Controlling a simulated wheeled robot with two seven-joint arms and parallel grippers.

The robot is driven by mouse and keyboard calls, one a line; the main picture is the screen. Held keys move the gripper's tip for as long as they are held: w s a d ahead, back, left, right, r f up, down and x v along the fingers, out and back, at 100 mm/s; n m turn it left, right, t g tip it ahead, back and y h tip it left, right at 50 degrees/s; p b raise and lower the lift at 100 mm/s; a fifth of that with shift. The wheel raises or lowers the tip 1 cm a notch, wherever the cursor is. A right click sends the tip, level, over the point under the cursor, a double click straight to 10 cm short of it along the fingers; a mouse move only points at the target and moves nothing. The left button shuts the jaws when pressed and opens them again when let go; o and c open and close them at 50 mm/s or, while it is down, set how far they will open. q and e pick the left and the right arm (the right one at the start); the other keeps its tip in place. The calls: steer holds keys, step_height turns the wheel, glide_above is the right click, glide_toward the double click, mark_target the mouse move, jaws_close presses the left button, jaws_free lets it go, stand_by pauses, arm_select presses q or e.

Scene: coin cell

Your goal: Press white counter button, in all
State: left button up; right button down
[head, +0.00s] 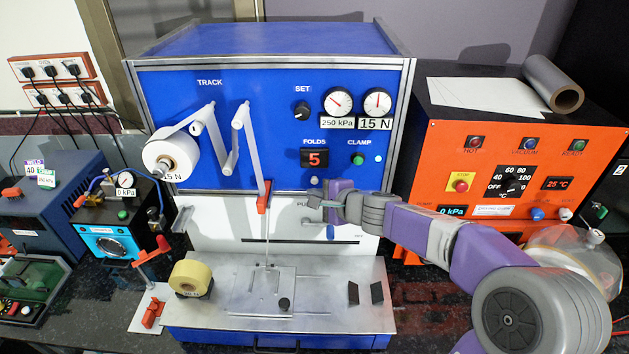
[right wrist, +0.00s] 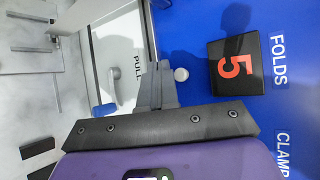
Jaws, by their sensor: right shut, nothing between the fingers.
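The small white counter button (head: 314,180) sits on the blue machine front, just under the black FOLDS display (head: 314,158), which reads a red 5. In the right wrist view the white button (right wrist: 181,74) shows just right of the fingertips, with the FOLDS display (right wrist: 236,66) further right. My right gripper (head: 313,201) is shut and empty, close in front of the machine and a little below the button in the head view. Its closed fingers (right wrist: 162,72) point toward the panel beside the button. A gap shows in the picture; the depth between them is unclear. My left gripper is out of view.
A green CLAMP button (head: 358,160) and a black SET knob (head: 301,110) are on the same panel. A white PULL panel with a blue-tipped handle (right wrist: 104,109) lies below. A tape roll (head: 191,278) stands on the metal plate (head: 350,265). An orange machine (head: 450,150) stands right.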

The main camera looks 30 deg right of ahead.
steer(key=shift+w+d, duration=0.35)
steer(key=shift+w, duration=0.2)
steer(key=shift+w, duration=0.15)
stand_by(1.6)
steer(key=shift+w+d, duration=0.2)
steer(key=shift+w+d, duration=0.25)
steer(key=shift+w, duration=0.15)
stand_by(0.8)
stand_by(0.4)
steer(key=shift+s+a, duration=0.5)
steer(key=shift+s, duration=0.3)
steer(key=shift+b, duration=0.3)
